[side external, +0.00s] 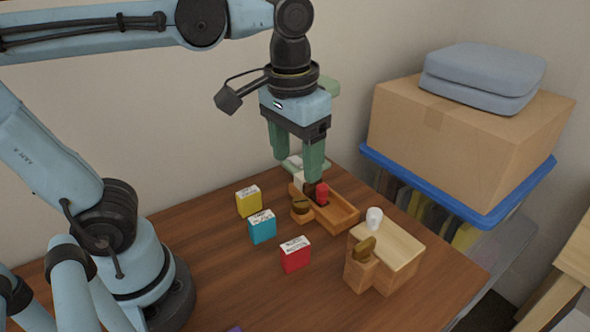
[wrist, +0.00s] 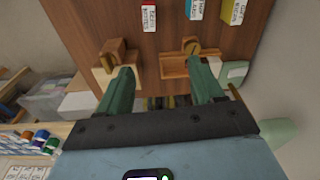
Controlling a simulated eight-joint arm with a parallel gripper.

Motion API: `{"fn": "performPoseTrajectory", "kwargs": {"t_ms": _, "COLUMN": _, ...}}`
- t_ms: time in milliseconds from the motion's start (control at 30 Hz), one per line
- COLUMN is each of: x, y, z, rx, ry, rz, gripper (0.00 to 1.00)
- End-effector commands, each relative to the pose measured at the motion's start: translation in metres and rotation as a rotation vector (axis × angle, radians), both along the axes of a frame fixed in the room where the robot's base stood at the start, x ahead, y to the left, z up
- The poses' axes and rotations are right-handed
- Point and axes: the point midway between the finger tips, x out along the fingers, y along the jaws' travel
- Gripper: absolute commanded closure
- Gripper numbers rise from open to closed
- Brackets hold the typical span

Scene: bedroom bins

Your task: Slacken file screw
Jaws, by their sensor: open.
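Two wooden pieces with brown, thumb-screw-like knobs stand on the table; I cannot tell which one is the file screw. My gripper (side external: 297,170) is open and empty, pointing down above the tray's far side. In the wrist view its fingers (wrist: 161,68) are spread, the tray (wrist: 174,72) by the right one.
Yellow (side external: 248,201), blue (side external: 262,226) and red (side external: 295,253) labelled blocks stand left of the wooden pieces. A pale green-white object (wrist: 235,72) lies beside the tray. A cardboard box (side external: 465,140) on a blue-lidded bin (side external: 455,188) stands right. The table's front is mostly clear.

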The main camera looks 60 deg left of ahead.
Motion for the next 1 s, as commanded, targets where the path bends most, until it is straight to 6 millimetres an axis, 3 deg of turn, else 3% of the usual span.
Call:
{"fn": "performPoseTrajectory", "kwargs": {"t_ms": 100, "x": 0.013, "y": 0.026, "z": -0.032, "rx": 0.032, "ry": -0.126, "rz": 0.149, "gripper": 0.33}}
{"fn": "performPoseTrajectory", "kwargs": {"t_ms": 300, "x": 0.022, "y": 0.056, "z": -0.063, "rx": 0.062, "ry": -0.284, "rz": 0.315, "gripper": 0.33}}
{"fn": "performPoseTrajectory", "kwargs": {"t_ms": 567, "x": 0.028, "y": 0.062, "z": -0.078, "rx": 0.063, "ry": -0.308, "rz": 0.339, "gripper": 0.33}}
{"fn": "performPoseTrajectory", "kwargs": {"t_ms": 1000, "x": 0.045, "y": 0.07, "z": -0.121, "rx": 0.064, "ry": -0.307, "rz": 0.336, "gripper": 0.33}}
